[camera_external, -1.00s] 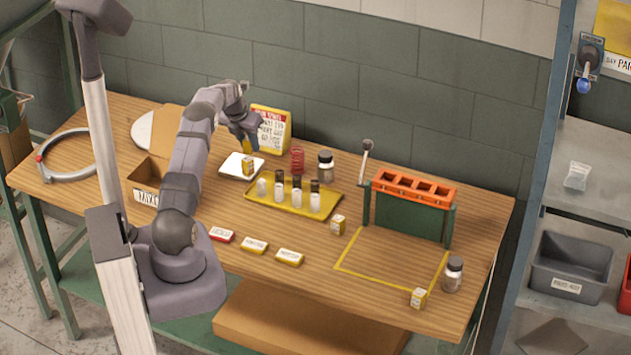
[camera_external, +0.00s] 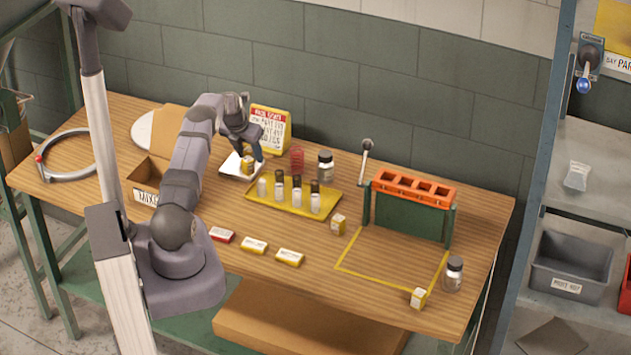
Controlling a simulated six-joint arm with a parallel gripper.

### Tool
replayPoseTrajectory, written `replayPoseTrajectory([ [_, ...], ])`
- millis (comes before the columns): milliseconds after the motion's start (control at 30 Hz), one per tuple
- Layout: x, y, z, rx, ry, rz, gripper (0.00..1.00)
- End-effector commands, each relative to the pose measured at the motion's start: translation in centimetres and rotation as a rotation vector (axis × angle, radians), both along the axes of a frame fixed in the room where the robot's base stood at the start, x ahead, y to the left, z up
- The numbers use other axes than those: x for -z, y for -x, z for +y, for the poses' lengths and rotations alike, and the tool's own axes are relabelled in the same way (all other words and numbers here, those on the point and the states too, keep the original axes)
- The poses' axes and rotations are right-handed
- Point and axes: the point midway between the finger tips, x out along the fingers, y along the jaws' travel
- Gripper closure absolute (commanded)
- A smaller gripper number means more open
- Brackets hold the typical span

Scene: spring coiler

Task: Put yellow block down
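A small yellow block with a white label (camera_external: 247,166) is at the white square pad (camera_external: 231,165), near the back of the bench. It looks upright and on or just above the pad. My gripper (camera_external: 252,153) is right over the block, pointing down, with its fingers at the block's top. The fingers are small and partly hidden, so I cannot see whether they touch the block. Two similar yellow-and-white blocks stand elsewhere: one right of the yellow tray (camera_external: 338,225) and one at the front right corner (camera_external: 418,299).
A yellow tray (camera_external: 262,208) with several vials lies right of the pad. A red spring (camera_external: 296,160), a jar (camera_external: 325,166) and a sign (camera_external: 270,127) stand behind. An orange-topped rack (camera_external: 413,188) stands right. The yellow-taped square (camera_external: 345,270) is mostly clear.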

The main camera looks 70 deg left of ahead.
Motion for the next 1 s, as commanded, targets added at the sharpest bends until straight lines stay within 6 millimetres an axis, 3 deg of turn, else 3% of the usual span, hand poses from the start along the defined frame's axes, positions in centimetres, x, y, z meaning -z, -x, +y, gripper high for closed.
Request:
replayPoseTrajectory([
  [433, -1.2, 0.3, -0.2, 0.0, -0.001, 0.0, 0.58],
  [1000, -8.6, 2.5, -2.4, 0.0, -0.003, -0.001, 0.58],
])
